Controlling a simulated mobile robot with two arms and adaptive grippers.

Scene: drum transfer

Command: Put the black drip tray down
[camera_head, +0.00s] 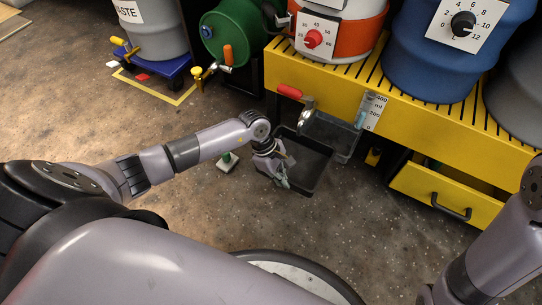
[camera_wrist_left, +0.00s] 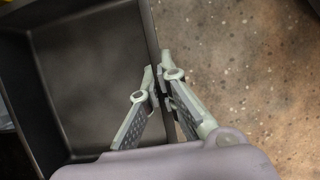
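The black drip tray (camera_head: 314,166) is a dark open rectangular box in front of the yellow bench, below a tap with a red handle (camera_head: 289,91). My left gripper (camera_head: 284,176) is at the tray's near left wall. In the left wrist view, the fingers (camera_wrist_left: 162,84) are closed on that wall, one inside and one outside, and the tray's inside (camera_wrist_left: 88,70) looks empty. I cannot tell whether its bottom touches the floor. My right arm shows at the right edge; its gripper is out of view.
A clear measuring container (camera_head: 333,137) is right behind the tray. An open yellow drawer (camera_head: 447,192) juts out at the right. A small white block with a green knob (camera_head: 227,162) is on the floor left of the tray. The floor (camera_head: 330,225) in front is clear.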

